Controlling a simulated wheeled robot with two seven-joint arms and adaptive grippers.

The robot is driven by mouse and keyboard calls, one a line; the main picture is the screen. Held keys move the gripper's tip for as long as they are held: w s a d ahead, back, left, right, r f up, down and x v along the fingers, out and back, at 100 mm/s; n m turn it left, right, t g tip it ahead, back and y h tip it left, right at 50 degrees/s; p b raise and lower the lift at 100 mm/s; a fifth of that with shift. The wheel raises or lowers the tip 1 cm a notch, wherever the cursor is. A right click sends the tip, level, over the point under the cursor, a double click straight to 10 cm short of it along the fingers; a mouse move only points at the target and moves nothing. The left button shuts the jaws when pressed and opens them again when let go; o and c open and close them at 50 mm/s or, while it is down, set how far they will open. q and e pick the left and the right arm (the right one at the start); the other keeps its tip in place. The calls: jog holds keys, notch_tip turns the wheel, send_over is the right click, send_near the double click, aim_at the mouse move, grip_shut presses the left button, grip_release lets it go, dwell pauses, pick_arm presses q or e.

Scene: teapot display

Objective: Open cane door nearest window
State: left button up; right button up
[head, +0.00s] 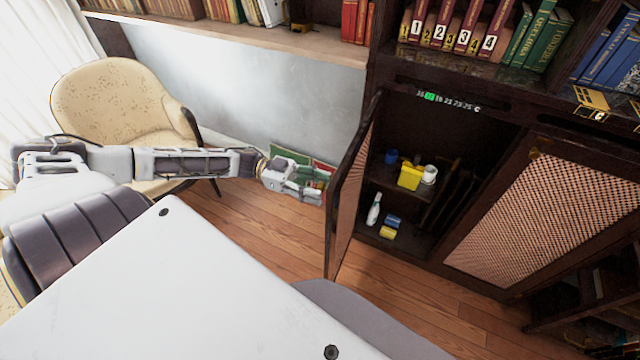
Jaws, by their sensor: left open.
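The cane door (350,200) on the left of the dark cabinet, nearest the curtained window side, stands swung open into the room. It is seen nearly edge-on. The cabinet's inside (420,135) is exposed, with small yellow, white and blue items on its shelf and floor. My left gripper (322,188) is open at the left of the door, close to its outer face; I cannot tell whether it touches. Its fingertips are small and partly unclear against the books behind. A second cane door (560,215) to the right is closed. My right gripper is not in view.
A cream armchair (115,100) stands at the left behind my left arm, by the white curtain (35,70). Green and red books (290,155) lean low by the wall. Bookshelves (470,30) are above the cabinet. Wooden floor (260,225) is clear in front of the door.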

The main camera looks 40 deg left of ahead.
pick_arm(q)
jog(key=v, duration=1)
jog(key=shift+a, duration=0.4)
jog(key=shift+s, duration=0.1)
dwell(0.7)
